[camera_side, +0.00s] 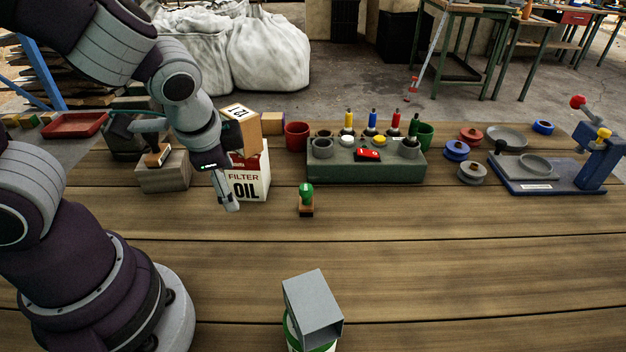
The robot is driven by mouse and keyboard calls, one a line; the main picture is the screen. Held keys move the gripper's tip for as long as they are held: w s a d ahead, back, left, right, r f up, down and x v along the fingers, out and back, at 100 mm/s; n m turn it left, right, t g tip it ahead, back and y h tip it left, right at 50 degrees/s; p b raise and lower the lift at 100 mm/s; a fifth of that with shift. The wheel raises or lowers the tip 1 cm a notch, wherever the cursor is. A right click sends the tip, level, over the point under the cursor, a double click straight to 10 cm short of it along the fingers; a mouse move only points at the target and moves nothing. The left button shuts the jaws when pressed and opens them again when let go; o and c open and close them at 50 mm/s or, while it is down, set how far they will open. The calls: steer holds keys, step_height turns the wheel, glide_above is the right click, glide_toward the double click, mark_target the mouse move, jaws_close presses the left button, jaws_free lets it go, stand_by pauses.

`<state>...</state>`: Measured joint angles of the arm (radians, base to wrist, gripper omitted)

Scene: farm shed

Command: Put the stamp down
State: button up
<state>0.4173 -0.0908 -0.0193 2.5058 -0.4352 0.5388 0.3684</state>
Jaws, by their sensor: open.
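A stamp (306,199) with a green knob and a brown base stands upright on the wooden table (400,270), near the middle. A second stamp (156,155) with a wooden base sits on a grey-brown block (163,178) at the left. My gripper (231,203) is open and points down in front of the filter oil box, left of the green stamp and apart from it. I see nothing between its fingers, though they show mostly from one side.
The filter oil box (260,182) stands close behind my gripper. A green station (365,168) with coloured bottles stands behind the green stamp. Blue scales-like equipment (560,184) is at the right.

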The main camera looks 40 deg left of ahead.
step_height(320, 180, down, 4)
steer(key=w+m+t+y, duration=0.1)
steer(key=m+y, duration=0.3)
steer(key=m, duration=0.3)
steer(key=m+t+h, duration=0.1)
steer(key=m+t, duration=0.7)
steer(key=m, duration=0.9)
glide_toward(303, 192)
steer(key=shift+w+a+f, duration=0.1)
steer(key=shift+w+a, duration=0.1)
steer(key=shift+a, duration=0.65)
steer(key=shift+w+d+f+m+h, duration=0.15)
steer(key=shift+d+m+h, duration=0.15)
steer(key=shift+m+h, duration=0.2)
steer(key=x, duration=1)
steer(key=shift+w, duration=0.2)
jaws_close()
